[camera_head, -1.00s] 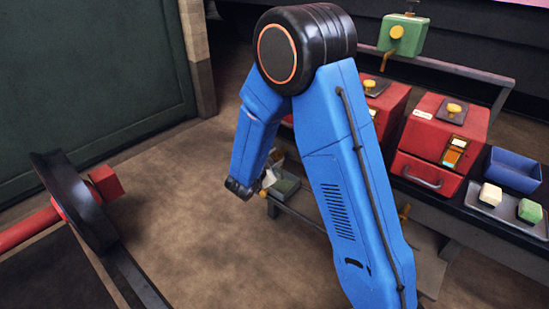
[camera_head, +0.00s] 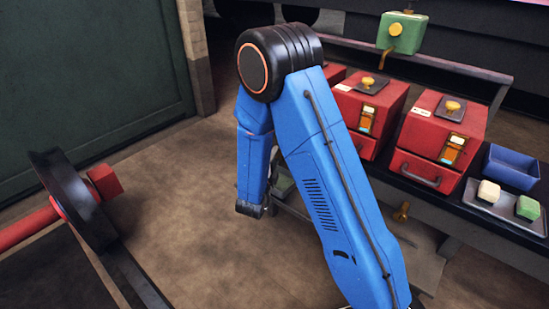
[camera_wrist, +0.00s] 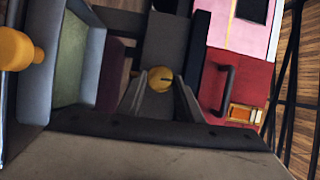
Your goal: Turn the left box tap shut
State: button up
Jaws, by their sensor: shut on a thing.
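In the wrist view, my gripper (camera_wrist: 162,100) is shut on a round yellow tap knob (camera_wrist: 160,77) with a dark slot in its face. One finger is on each side of the knob. A red box front with a black handle (camera_wrist: 228,88) is just right of the knob.
A green box with a yellow knob (camera_head: 400,35) is on the rail behind. A blue bin (camera_head: 513,167) and a tray (camera_head: 481,207) with a white and a green block are at right. A green-lined tray (camera_wrist: 92,62) is close left of my gripper.

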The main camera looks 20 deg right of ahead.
jog(key=shift+f+m, duration=0.1)
jog(key=shift+m, duration=0.2)
dwell(0.4)
jog(key=o, duration=1)
jog(key=shift+s, duration=0.1)
jog(key=v, duration=1.7)
jog(key=shift+s+a+f, duration=0.1)
jog(key=shift+f, duration=0.1)
